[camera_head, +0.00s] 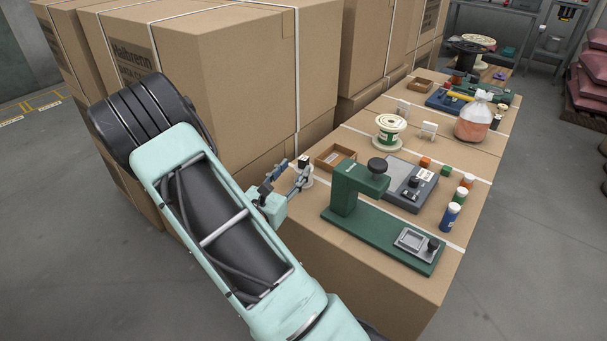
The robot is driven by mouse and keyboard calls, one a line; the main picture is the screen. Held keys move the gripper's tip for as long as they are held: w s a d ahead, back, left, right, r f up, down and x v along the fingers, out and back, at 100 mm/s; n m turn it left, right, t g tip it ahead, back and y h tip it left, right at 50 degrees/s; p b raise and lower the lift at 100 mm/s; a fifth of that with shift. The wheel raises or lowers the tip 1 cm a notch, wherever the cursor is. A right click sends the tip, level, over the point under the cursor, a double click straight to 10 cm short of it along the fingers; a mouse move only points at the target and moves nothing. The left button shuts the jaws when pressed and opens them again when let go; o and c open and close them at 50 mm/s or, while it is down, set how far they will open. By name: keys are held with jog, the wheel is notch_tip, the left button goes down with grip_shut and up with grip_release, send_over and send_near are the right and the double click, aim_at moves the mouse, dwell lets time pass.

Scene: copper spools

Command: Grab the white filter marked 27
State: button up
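My gripper (288,172) is at the left edge of the near box top, left of the small open tray. Its two fingers look spread apart, with nothing clearly held between them. A small white and black object (306,168) shows right by the fingertips; I cannot tell whether they touch it.
A green press-like stand (375,230), an open brown tray (335,157), a grey device (412,182), a white-flanged spool (389,130) and several small bottles crowd the near box. A pinkish jug (473,118) stands farther right. Tall cartons (225,75) rise on the left.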

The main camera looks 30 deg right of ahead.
aim_at(301, 164)
jog(key=x, duration=0.5)
jog(key=shift+d+f, duration=0.1)
jog(key=shift+d, duration=0.35)
jog(key=shift+c, duration=0.3)
grip_shut()
